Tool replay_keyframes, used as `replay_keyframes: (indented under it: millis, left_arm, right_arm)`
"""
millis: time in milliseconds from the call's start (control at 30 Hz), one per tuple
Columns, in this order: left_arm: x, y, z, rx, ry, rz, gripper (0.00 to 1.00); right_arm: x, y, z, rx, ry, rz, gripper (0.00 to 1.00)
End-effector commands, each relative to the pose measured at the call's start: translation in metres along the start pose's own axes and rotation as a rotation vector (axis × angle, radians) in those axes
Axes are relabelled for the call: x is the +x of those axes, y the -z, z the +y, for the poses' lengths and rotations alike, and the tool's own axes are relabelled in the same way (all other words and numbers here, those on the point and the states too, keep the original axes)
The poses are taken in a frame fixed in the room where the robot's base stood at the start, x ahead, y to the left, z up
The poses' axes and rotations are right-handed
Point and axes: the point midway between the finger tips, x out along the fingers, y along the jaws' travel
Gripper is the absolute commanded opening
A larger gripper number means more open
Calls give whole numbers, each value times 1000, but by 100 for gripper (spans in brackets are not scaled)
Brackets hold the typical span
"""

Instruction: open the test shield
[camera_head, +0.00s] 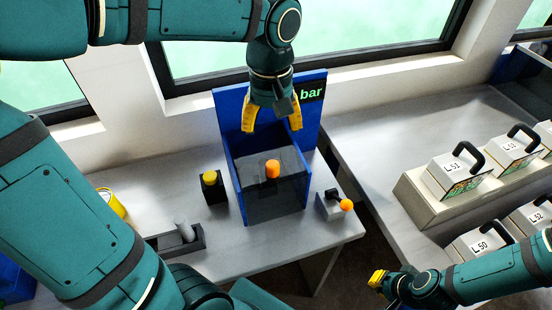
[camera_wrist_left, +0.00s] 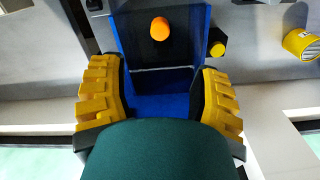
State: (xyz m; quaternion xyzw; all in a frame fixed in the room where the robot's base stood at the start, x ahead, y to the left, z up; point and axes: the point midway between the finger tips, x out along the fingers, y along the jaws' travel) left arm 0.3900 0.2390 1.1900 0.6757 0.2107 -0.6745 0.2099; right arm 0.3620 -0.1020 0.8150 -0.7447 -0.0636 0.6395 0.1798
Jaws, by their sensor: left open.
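The test shield (camera_head: 276,205) is a dark see-through panel at the front of the blue test station (camera_head: 228,120), which stands upright on the bench. An orange knob (camera_head: 273,169) shows at the station's middle; I cannot tell exactly how it joins the shield. The knob also shows in the left wrist view (camera_wrist_left: 160,28), beyond the fingertips. My left gripper (camera_head: 272,124) is open and empty over the back of the station, behind and above the knob, apart from it. My right gripper (camera_head: 378,280) is at the lower right, far from the station; its finger gap is unclear.
A black box with a yellow button (camera_head: 210,178) stands left of the station. A lever with an orange ball (camera_head: 346,205) stands to its right. A grey tray with a cylinder (camera_head: 186,232) and a yellow roll (camera_head: 111,203) lie left. Labelled handled blocks (camera_head: 458,172) fill the right bench.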

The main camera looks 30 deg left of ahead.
Motion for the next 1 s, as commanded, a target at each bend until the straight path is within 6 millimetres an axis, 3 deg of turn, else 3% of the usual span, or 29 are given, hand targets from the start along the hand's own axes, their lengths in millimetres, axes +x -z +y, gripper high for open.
replay_keyframes:
  millis: [600,800,1000]
  left_arm:
    - [111,-1,0,1,2,-5,63]
    - [130,0,0,0,0,-4,63]
    - [135,0,0,1,-1,-2,63]
  right_arm:
    - [21,-10,8,-6,2,-21,0]
    - [24,-12,9,-7,3,-25,0]
    - [24,-12,9,-8,3,-25,0]
